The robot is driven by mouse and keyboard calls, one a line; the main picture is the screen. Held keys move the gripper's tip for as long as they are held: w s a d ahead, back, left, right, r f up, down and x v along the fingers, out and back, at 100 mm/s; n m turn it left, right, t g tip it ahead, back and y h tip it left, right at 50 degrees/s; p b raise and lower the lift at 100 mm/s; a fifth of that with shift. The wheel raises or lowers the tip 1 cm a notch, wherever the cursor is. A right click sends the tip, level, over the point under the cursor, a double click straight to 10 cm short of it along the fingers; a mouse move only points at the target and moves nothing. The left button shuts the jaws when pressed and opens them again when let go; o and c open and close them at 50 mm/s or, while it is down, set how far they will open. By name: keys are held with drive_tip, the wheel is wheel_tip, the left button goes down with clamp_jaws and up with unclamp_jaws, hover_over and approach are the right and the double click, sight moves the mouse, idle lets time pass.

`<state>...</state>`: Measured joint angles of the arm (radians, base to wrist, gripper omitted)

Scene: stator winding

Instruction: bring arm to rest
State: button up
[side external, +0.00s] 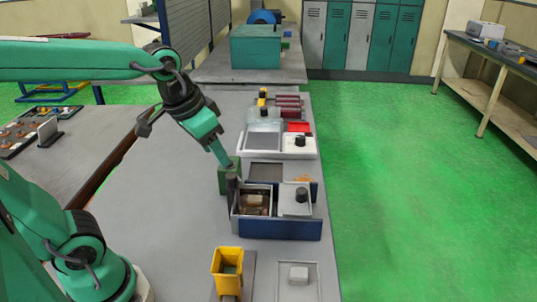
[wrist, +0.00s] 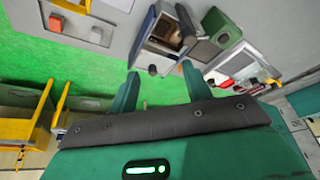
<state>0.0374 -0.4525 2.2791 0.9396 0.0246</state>
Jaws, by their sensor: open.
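My gripper (side external: 225,163) hangs tilted downward over the bench, its tip close to a green block (side external: 229,176) beside the blue box. In the side view I cannot tell whether it touches the block. In the wrist view my gripper (wrist: 160,72) has its two green fingers spread apart with nothing between them. The blue box (side external: 278,230) has an open left compartment with a copper-brown part inside and a grey lid with a black knob on the right. The blue box also shows beyond the fingers in the wrist view (wrist: 150,58).
A yellow bin (side external: 228,262) and a pale plate (side external: 298,280) sit at the near end. Behind the blue box are a white-and-grey fixture (side external: 262,141) and dark red cylinders (side external: 289,106). A teal case (side external: 256,46) stands farther back.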

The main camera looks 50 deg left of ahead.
drive_tip(key=shift+n+t, duration=0.3)
drive_tip(key=shift+t, duration=0.2)
drive_tip(key=s, duration=0.3)
drive_tip(key=s+a+f, duration=0.1)
drive_tip(key=s, duration=0.1)
drive_tip(key=shift+s+f, duration=0.25)
drive_tip(key=shift+s, duration=0.4)
drive_tip(key=shift+w, duration=0.1)
drive_tip(key=w+d+r+n+g, duration=0.1)
drive_tip(key=w+d+n+g, duration=0.15)
drive_tip(key=w, duration=1.05)
drive_tip(key=w+d+f+g, duration=0.1)
drive_tip(key=w+f, duration=0.2)
drive_tip(key=w, duration=0.1)
drive_tip(key=w+d+f+n, duration=0.1)
drive_tip(key=w+d+f, duration=0.1)
drive_tip(key=w, duration=0.3)
drive_tip(key=w+d+f+g, duration=0.1)
drive_tip(key=w+f, duration=0.3)
drive_tip(key=shift+w+d+n+g, duration=0.2)
drive_tip(key=shift+d+n+g, duration=0.05)
drive_tip(key=shift+d+g, duration=0.15)
drive_tip(key=shift+w+d+f, duration=0.15)
drive_tip(key=shift+w+f, duration=0.05)
drive_tip(key=shift+f, duration=0.05)
drive_tip(key=shift+f, duration=0.1)
